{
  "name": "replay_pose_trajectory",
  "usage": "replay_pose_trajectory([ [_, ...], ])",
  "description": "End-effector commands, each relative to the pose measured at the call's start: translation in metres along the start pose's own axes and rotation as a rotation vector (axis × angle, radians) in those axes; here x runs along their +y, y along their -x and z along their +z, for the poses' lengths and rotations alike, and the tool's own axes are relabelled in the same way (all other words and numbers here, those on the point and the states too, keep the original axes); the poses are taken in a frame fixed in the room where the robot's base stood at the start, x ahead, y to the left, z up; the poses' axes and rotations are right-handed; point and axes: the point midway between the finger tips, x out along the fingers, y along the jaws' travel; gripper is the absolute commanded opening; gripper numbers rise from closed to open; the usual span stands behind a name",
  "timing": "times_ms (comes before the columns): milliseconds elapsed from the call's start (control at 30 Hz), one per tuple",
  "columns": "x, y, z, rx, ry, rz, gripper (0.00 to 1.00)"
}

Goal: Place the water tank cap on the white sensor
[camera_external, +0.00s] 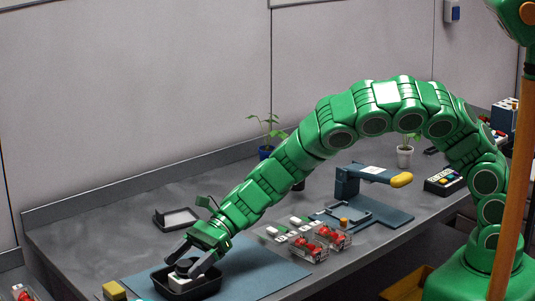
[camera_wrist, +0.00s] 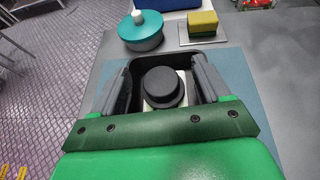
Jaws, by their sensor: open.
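A round black cap (camera_wrist: 165,84) with a raised top sits on a white block, seemingly the white sensor (camera_wrist: 149,104), inside a black tray (camera_wrist: 138,62). In the external view the white block (camera_external: 180,284) shows below my gripper in the black tray (camera_external: 208,291). My gripper (camera_wrist: 160,78) is open, with one grey finger on each side of the cap and a visible gap on both sides. In the external view my gripper (camera_external: 185,267) points down into the tray. Most of the sensor is hidden under the cap.
A teal lidded pot (camera_wrist: 141,31) and a yellow-green sponge (camera_wrist: 203,24) stand beyond the tray. A blue mat (camera_external: 262,270) lies under it. Clear boxes of red berries (camera_external: 333,236) and a blue stand (camera_external: 347,187) are to the right.

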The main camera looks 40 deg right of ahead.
Motion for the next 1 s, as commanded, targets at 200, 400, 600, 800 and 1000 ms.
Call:
replay_pose_trajectory([
  [200,-0.002,0.024,-0.001,0.004,0.001,-0.005,0.76],
  [400,-0.001,0.046,0.001,0.001,0.002,-0.003,0.76],
  [600,-0.001,0.069,-0.001,0.003,0.0,-0.003,0.76],
  [800,-0.001,0.091,0.0,0.003,0.002,-0.004,0.76],
  [1000,-0.001,0.108,0.0,0.002,0.001,-0.002,0.76],
])
